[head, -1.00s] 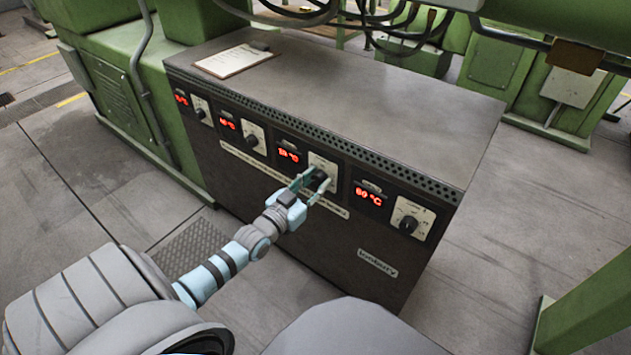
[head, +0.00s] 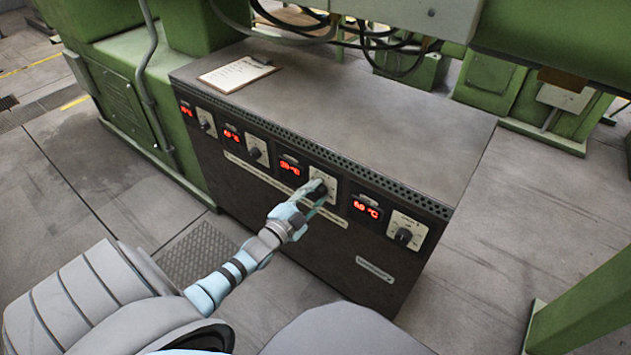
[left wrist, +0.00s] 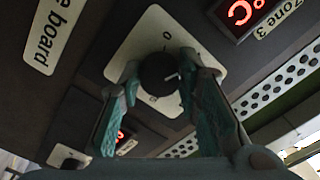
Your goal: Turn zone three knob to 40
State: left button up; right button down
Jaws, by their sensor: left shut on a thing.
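The zone three knob (left wrist: 158,73) is black and round with a white pointer mark, on a white dial plate (left wrist: 135,42). My left gripper (left wrist: 160,82) is shut on it, one finger on each side. In the head view the gripper (head: 317,193) is at the third dial from the left and hides most of the knob. The zone three display (head: 290,168) glows red and looks like 38 or 39 °C, too blurred to be sure. The wrist view shows only its end (left wrist: 245,14), with a "Zone 3" label. My right gripper is out of view.
A clipboard (head: 237,74) lies on the cabinet top. Open floor is in front and at right.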

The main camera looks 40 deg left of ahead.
pick_arm(q)
jog(key=shift+m+p, duration=0.3)
jog(key=shift+m, duration=0.6)
jog(key=o, duration=1.1)
jog(key=shift+o, duration=0.2)
jog(key=shift+s, duration=0.1)
jog(key=s, duration=1.2)
